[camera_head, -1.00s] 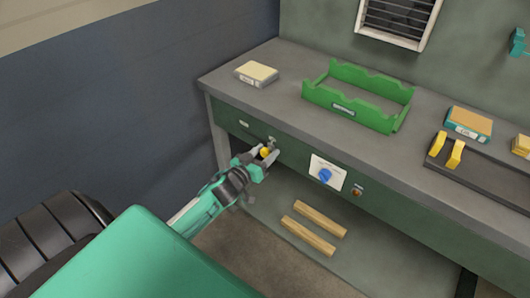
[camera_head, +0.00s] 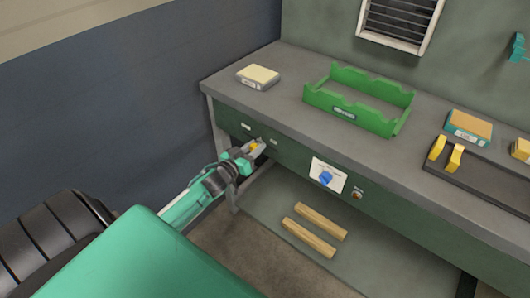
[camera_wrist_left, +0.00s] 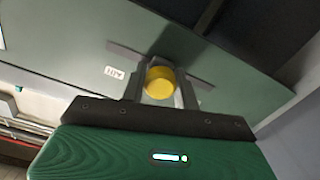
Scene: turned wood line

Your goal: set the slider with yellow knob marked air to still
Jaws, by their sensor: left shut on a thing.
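The slider's yellow knob (camera_head: 254,146) is on the bench's green front panel, near its left end. My left gripper (camera_head: 256,147) is shut on this knob. In the left wrist view the yellow knob (camera_wrist_left: 160,81) sits between the two fingers, in front of a grey slider track (camera_wrist_left: 128,53) that shows on both sides of it. A small white label (camera_wrist_left: 115,73) is beside the track and looks upside down. In the head view, small pale labels (camera_head: 246,127) and (camera_head: 273,142) show on the panel. Their words are too small to read. My right gripper is not in view.
A white plate with a blue dial (camera_head: 326,178) and an orange button (camera_head: 357,194) are further right on the panel. A green rack (camera_head: 345,110) and a boxed block (camera_head: 258,76) stand on the bench. Two wooden bars (camera_head: 315,230) lie on the shelf below.

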